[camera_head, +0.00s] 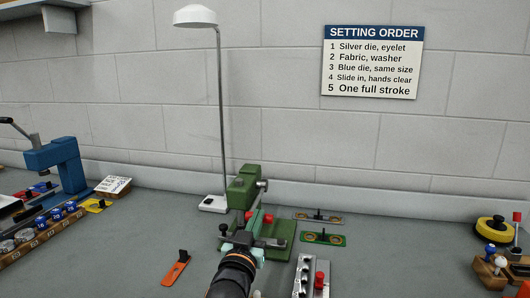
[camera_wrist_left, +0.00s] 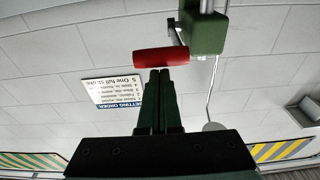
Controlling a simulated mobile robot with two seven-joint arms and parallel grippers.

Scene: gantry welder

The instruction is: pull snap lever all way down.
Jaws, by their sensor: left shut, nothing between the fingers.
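The green snap press (camera_head: 243,185) stands on the bench at the middle of the head view. Its lever has a red grip (camera_head: 268,218), and the grip shows on both sides of my left gripper's fingers. In the left wrist view the red grip (camera_wrist_left: 174,57) lies crosswise at the fingertips, beside the green press head (camera_wrist_left: 203,35). My left gripper (camera_head: 258,216) is shut and empty, with its fingers (camera_wrist_left: 160,72) in front of the grip's middle. Whether they touch it I cannot tell. My arm hides part of the press's lower front. My right gripper is not in view.
A lamp (camera_head: 220,100) stands behind the press. A grey plate (camera_head: 335,217) and a green plate (camera_head: 335,240) lie to its right. A metal block (camera_head: 303,275) with a red knob is nearer. An orange tag (camera_head: 175,270) lies left. A blue press (camera_head: 60,155) stands far left.

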